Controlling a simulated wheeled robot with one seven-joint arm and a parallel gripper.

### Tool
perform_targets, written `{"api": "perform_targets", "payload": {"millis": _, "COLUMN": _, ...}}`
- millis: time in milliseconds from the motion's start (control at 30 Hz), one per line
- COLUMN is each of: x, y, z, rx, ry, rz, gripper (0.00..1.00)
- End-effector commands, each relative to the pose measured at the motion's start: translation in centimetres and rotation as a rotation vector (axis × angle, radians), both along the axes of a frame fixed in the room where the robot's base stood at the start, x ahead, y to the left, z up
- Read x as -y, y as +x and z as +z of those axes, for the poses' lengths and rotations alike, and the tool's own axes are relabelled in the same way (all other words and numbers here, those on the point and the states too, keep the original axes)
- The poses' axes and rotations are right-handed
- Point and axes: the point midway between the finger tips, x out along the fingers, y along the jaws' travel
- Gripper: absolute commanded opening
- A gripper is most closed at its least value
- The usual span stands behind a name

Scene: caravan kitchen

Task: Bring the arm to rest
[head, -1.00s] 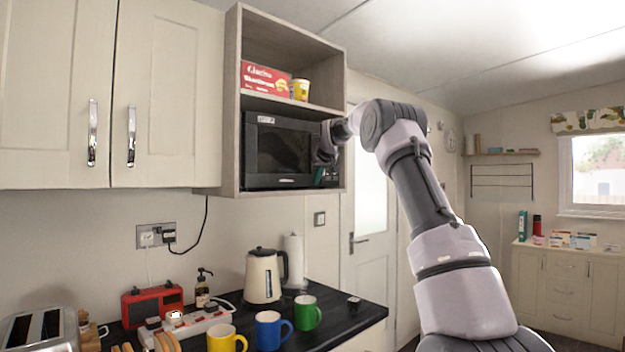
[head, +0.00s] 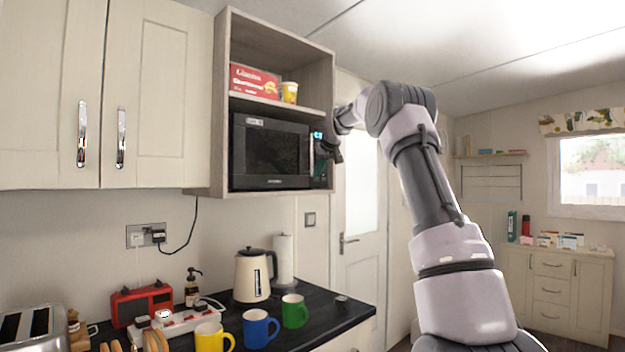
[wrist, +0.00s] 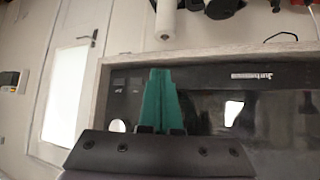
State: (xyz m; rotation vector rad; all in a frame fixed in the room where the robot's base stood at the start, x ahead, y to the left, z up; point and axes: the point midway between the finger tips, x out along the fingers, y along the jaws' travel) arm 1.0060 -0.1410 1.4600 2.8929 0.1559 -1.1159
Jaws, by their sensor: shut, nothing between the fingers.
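My gripper (wrist: 158,72) shows in the wrist view with its two green fingers pressed together and nothing between them. In the head view my arm reaches up from the lower right, bent at the elbow. The wrist end points left, in front of the right side of the black microwave (head: 270,155). The fingers are mostly hidden there. The microwave sits in an open wooden cabinet (head: 219,110) and its door looks closed. In the wrist view the microwave front (wrist: 215,105) lies behind the fingers; I cannot tell whether they touch it.
Beige cupboards (head: 155,100) hang left of the microwave. Below, the dark counter (head: 335,312) holds a kettle (head: 252,277), paper roll (head: 284,262), yellow mug (head: 209,338), blue mug (head: 256,328), green mug (head: 293,312) and red radio (head: 140,303). A white door (head: 358,255) stands behind my arm.

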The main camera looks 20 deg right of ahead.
Motion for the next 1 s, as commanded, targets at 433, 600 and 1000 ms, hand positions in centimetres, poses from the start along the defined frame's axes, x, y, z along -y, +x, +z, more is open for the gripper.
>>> {"api": "perform_targets", "payload": {"millis": 433, "x": 1.8, "y": -3.4, "z": 3.4, "rx": -0.001, "ry": 0.001, "rz": 0.001, "gripper": 0.00}}
{"api": "perform_targets", "payload": {"millis": 600, "x": 1.3, "y": -4.3, "z": 3.7, "rx": -0.005, "ry": 0.004, "rz": 0.000, "gripper": 0.00}}
{"api": "perform_targets", "payload": {"millis": 1000, "x": -5.0, "y": -22.3, "z": 3.8, "rx": -0.097, "ry": 0.106, "rz": -0.089, "gripper": 0.00}}
